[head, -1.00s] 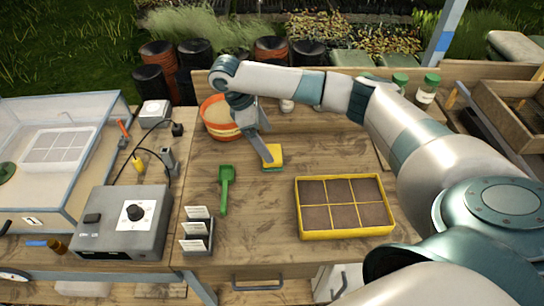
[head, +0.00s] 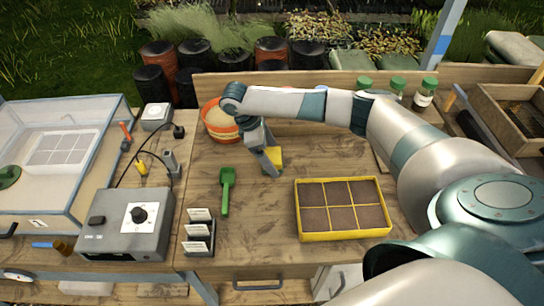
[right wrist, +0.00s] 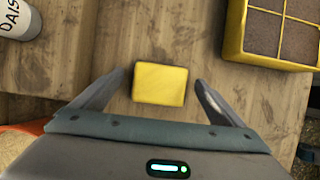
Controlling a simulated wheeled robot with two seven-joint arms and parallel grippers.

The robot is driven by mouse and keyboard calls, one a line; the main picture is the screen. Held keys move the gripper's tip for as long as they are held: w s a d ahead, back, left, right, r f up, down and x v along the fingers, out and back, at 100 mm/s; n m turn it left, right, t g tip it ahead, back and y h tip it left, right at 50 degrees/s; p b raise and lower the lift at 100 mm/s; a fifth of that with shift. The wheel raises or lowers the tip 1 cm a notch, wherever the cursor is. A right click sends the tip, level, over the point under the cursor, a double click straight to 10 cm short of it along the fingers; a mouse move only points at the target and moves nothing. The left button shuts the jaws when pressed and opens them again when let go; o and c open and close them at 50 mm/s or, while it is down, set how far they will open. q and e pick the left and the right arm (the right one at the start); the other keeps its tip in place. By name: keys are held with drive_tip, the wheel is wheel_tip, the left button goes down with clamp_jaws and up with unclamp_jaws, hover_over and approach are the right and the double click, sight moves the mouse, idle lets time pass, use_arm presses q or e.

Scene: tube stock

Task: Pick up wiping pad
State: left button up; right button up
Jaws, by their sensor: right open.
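The wiping pad (head: 274,158) is a small yellow block on the wooden bench, left of the yellow seed tray. My right gripper (head: 273,172) is down at the pad, and its finger hides part of it in the head view. In the right wrist view the pad (right wrist: 160,84) lies between the two spread fingers of the right gripper (right wrist: 162,82), with a gap on each side. The right gripper is open and holds nothing. My left gripper is not in view.
A yellow six-cell tray (head: 343,237) stands to the right. A green scoop (head: 226,190) lies left of the pad. An orange pot (head: 219,133) stands behind, close to my right forearm. Label holders (head: 198,235) and a grey control box (head: 125,225) are front left. Bare bench lies in front of the pad.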

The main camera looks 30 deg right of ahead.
sight(277, 155)
drive_tip(key=shift+s+d+f, duration=0.1)
drive_tip(key=shift+d+f, duration=0.05)
drive_tip(key=shift+f, duration=0.25)
drive_tip(key=shift+c, duration=0.3)
drive_tip(key=c, duration=1.1)
drive_tip(key=shift+r, duration=0.2)
drive_tip(key=shift+r+b, duration=0.4)
drive_tip(key=shift+r, duration=0.2)
wheel_tip(277, 155, up, 2)
drive_tip(key=shift+r+b, duration=0.25)
drive_tip(key=shift+b, duration=0.35)
drive_tip(key=s+d+r, duration=0.2)
drive_tip(key=s+r, duration=0.5)
drive_tip(key=s, duration=0.4)
drive_tip(key=shift+s+d+b, duration=0.2)
drive_tip(key=shift+d+b, duration=0.05)
drive_tip(key=shift+b, duration=0.05)
